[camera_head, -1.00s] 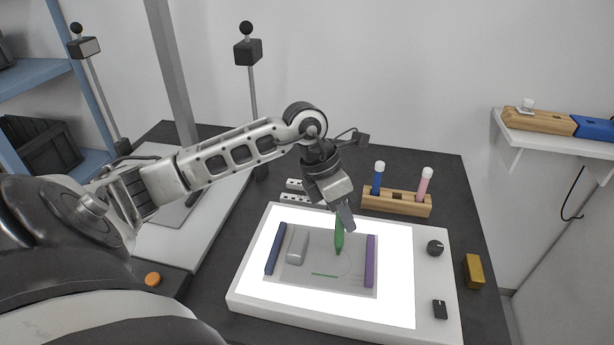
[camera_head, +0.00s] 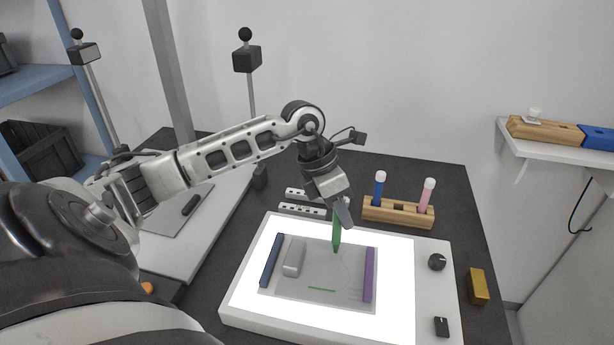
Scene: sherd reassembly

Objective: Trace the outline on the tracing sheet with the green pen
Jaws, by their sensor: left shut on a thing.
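My left gripper (camera_head: 342,212) is shut on the green pen (camera_head: 336,236). The pen points down over the tracing sheet (camera_head: 325,270), its tip at or just above the sheet; I cannot tell if it touches. The sheet lies on the lit panel of a white light box (camera_head: 395,305). A faint curved outline shows on the sheet to the right of the pen tip. A short green line (camera_head: 321,290) lies near the sheet's lower middle. My right gripper is not in view.
A dark blue bar (camera_head: 272,260) and a purple bar (camera_head: 369,275) lie along the sheet's sides, with a grey block (camera_head: 294,257) between them. A wooden holder (camera_head: 397,212) with blue and pink pens stands behind. A brass block (camera_head: 478,286) lies right of the box.

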